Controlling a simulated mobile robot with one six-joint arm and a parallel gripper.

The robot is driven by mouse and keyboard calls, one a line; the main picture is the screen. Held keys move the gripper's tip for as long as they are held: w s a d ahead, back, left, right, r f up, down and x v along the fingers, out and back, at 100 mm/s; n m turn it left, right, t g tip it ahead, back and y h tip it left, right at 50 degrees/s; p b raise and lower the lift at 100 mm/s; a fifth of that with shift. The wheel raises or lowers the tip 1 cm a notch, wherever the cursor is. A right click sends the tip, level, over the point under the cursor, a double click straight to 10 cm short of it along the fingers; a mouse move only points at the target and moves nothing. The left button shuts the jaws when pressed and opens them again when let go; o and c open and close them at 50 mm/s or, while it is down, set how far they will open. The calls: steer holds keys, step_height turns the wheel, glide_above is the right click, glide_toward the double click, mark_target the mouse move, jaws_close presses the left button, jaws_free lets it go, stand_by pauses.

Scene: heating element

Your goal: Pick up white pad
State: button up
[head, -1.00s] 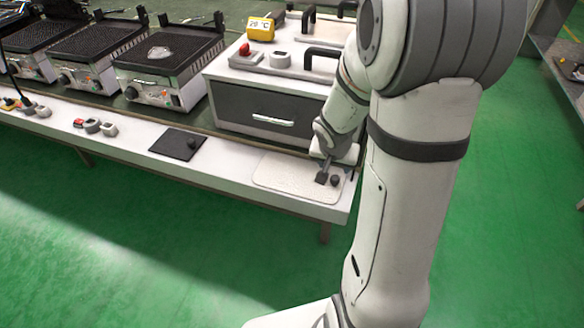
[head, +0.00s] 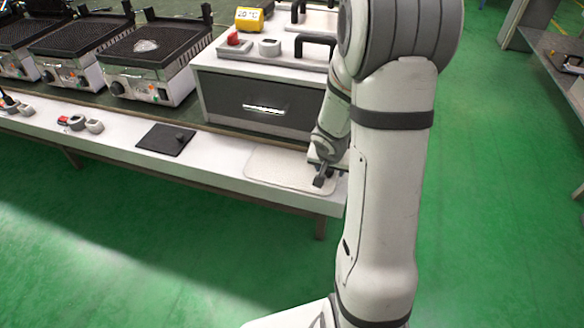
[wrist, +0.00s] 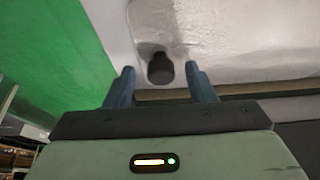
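The white pad (head: 272,168) lies flat on the white bench's right end, and its pale surface fills the top right of the wrist view (wrist: 240,35). A dark round knob (wrist: 160,69) stands on the pad. My gripper (wrist: 160,70) is open, with the knob between its two fingertips and a gap on each side. In the head view my gripper (head: 320,180) is low over the pad's right part, and I cannot make out the knob there.
A black pad (head: 160,141) with a knob lies left on the bench (head: 215,158). Behind stands a heater box with a drawer (head: 262,106), topped by a yellow display (head: 249,19) and red button (head: 233,39). Grills (head: 148,62) stand further left. The green floor is clear in front.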

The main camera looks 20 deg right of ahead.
jaws_close()
stand_by(0.3)
steer(key=shift+r, duration=0.1)
